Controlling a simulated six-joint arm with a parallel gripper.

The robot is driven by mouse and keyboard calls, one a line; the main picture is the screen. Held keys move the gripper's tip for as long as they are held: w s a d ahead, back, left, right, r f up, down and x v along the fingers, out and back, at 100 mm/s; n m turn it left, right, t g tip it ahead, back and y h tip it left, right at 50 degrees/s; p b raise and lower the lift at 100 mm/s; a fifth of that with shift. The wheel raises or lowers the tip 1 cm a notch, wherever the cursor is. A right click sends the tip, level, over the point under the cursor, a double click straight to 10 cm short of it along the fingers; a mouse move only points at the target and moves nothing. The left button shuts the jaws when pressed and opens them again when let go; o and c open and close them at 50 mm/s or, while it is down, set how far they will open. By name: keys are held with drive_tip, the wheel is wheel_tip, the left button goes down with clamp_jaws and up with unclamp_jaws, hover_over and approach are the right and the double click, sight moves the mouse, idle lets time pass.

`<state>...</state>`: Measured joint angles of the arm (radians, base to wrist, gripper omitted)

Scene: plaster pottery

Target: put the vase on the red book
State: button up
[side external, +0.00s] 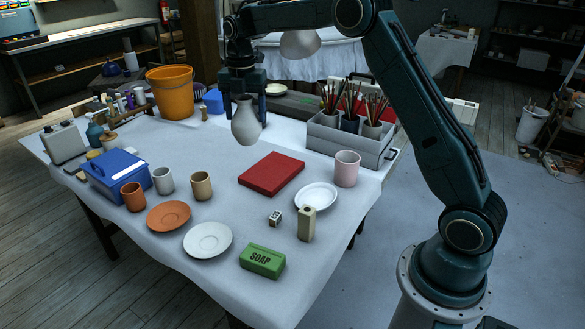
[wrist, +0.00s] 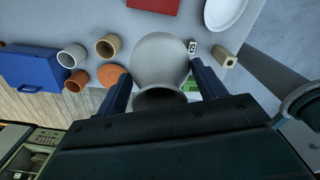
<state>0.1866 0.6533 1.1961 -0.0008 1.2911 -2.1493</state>
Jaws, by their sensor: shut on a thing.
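The vase (side external: 246,124) is pale grey-white with a round body and a narrow neck. My gripper (side external: 248,98) is shut on the vase near its neck and holds it upright, seemingly above the table. In the wrist view the vase (wrist: 160,62) sits between the two fingers of my gripper (wrist: 160,88). The red book (side external: 271,174) lies flat on the table, to the right of and nearer than the vase in the side view. Part of it shows at the top edge of the wrist view (wrist: 153,5). Nothing lies on the book.
A white plate (side external: 316,196) and a pinkish cup (side external: 346,168) stand right of the book. A grey crate (side external: 342,143) holding pots of brushes is behind it. Cups, a blue box (side external: 117,174) and saucers are at the left; green soap (side external: 262,260) is in front.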

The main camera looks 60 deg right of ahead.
drive_tip(key=d+r, duration=0.2)
drive_tip(key=d, duration=0.9)
wheel_tip(320, 180, down, 16)
drive_tip(key=shift+d, duration=0.1)
drive_tip(key=shift+f, duration=2.15)
drive_tip(key=shift+f, duration=0.15)
drive_tip(key=o, duration=1.1)
drive_tip(key=shift+o, duration=0.2)
